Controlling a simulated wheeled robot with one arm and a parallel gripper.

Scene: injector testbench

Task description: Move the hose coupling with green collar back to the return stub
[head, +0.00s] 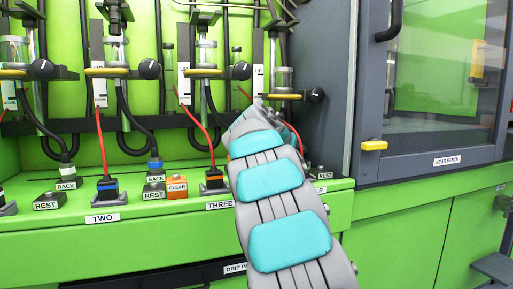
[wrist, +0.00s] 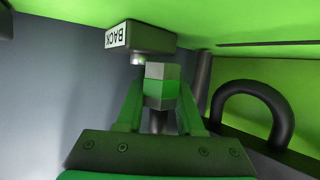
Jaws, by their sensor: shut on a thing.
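In the wrist view, my gripper (wrist: 160,95) is shut on the hose coupling with green collar (wrist: 161,90), a grey hex-shaped body with a green band. Its grey top end points toward a dark block labelled BACK (wrist: 150,38), whose label appears upside down. The small pale return stub (wrist: 137,57) juts from that block, slightly left of the coupling's top end. The coupling is beside the stub, not in line with it; I cannot tell whether they touch. In the head view my own arm hides the gripper, the coupling and this stub.
A thick black hose (wrist: 255,105) loops right of the gripper. In the head view, a blue-collared coupling (head: 155,164) sits on another BACK block. An orange CLEAR block (head: 177,188) and REST block (head: 49,201) stand on the green ledge. A grey cabinet (head: 352,100) rises at right.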

